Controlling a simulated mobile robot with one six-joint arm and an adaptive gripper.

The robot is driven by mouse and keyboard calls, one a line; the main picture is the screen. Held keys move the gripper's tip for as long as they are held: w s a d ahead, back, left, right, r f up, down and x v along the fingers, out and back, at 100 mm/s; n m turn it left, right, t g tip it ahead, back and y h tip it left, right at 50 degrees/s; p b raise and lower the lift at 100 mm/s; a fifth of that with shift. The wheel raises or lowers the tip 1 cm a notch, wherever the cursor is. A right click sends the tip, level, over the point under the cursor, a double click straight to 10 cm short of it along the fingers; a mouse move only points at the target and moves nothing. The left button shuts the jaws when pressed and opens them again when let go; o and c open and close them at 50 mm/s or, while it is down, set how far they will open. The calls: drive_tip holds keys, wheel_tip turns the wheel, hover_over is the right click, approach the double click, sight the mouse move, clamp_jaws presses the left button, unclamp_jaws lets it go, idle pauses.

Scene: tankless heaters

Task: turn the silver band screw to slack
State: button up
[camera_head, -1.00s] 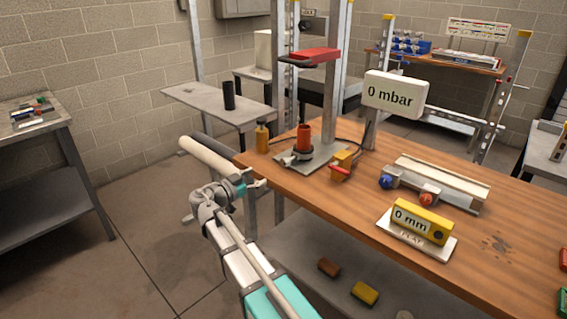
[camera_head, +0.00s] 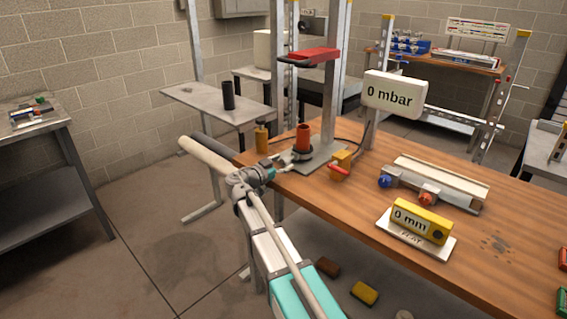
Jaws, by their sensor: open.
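An orange-red tube (camera_head: 303,136) stands upright in a dark collar (camera_head: 302,154) on a grey plate (camera_head: 318,165) at the wooden bench's left corner. The silver band screw is too small to tell clearly; a small silver part beside the collar's lower left is largely covered by my gripper. My gripper (camera_head: 282,164) is open, its fingertips close to the collar's left side. I cannot tell whether they touch the silver part or stand around it.
A yellow valve with a red lever (camera_head: 341,166) stands right of the plate. A brown bottle (camera_head: 262,137) stands behind my gripper. A red clamp head (camera_head: 314,56) overhangs the tube. A "0 mbar" display (camera_head: 394,92) and yellow "0 mm" gauge (camera_head: 420,221) stand farther right.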

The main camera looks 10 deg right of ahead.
drive_tip(key=shift+w+d, duration=0.2)
clamp_jaws()
idle(0.4)
drive_tip(key=shift+n, duration=2.4)
